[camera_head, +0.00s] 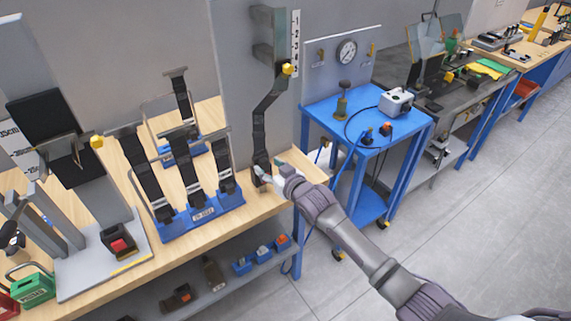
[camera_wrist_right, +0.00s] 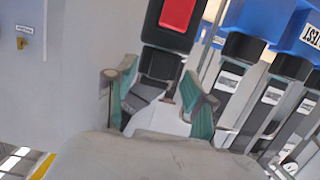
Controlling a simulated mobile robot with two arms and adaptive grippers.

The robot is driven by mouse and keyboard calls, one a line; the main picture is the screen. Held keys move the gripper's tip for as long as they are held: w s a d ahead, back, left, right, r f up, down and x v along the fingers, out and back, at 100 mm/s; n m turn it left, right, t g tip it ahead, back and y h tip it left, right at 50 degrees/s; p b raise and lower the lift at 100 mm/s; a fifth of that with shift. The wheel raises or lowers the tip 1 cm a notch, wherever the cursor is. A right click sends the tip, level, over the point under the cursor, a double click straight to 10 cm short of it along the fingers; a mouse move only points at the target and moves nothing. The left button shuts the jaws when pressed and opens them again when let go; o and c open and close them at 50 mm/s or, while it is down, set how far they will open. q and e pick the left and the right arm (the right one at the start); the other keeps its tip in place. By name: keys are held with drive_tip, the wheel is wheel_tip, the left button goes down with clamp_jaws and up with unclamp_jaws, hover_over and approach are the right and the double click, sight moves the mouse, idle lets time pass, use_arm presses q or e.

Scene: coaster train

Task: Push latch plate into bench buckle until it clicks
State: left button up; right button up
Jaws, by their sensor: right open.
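A dark belt strap (camera_head: 259,125) hangs down the grey wall panel to the bench. In the right wrist view, a black buckle with a red button (camera_wrist_right: 178,14) is at the top. A black block (camera_wrist_right: 160,63) adjoins it, with a dark grey piece (camera_wrist_right: 145,92) just below. I cannot tell which part is the latch plate or how far it is seated. My right gripper (camera_head: 264,177) is at the strap's lower end. Its teal fingers (camera_wrist_right: 158,100) are open, one on each side of the dark grey piece; contact is unclear. My left gripper is not in view.
A blue rack with several belts (camera_head: 205,213) stands left of my right gripper. Further left, a grey seat fixture (camera_head: 85,268) carries another red-button buckle (camera_head: 118,241). A blue cart (camera_head: 405,130) stands to the right. A lower shelf (camera_head: 215,290) lies below the bench.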

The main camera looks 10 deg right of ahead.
drive_tip(key=v, duration=1)
drive_tip(key=shift+s+r, duration=0.15)
drive_tip(key=shift+s, duration=0.1)
drive_tip(key=s+d+f+m+g+h+b, duration=0.15)
drive_tip(key=s+f, duration=0.25)
drive_tip(key=f, duration=0.8)
drive_tip(key=s+d+f+g+h+b, duration=0.1)
drive_tip(key=s+d+f+g, duration=0.2)
drive_tip(key=f, duration=0.9)
drive_tip(key=s+d+f+g+h+b, duration=0.1)
drive_tip(key=s+d+f, duration=0.3)
drive_tip(key=f, duration=0.7)
drive_tip(key=s+f+g+h+b, duration=0.1)
drive_tip(key=s+f+g+b, duration=0.25)
drive_tip(key=s+f, duration=1.55)
drive_tip(key=s+f+g, duration=0.2)
drive_tip(key=s, duration=0.8)
drive_tip(key=s+f+g, duration=0.2)
drive_tip(key=s+f, duration=0.1)
drive_tip(key=s, duration=0.7)
drive_tip(key=shift+d+h, duration=0.2)
drive_tip(key=shift+h, duration=0.15)
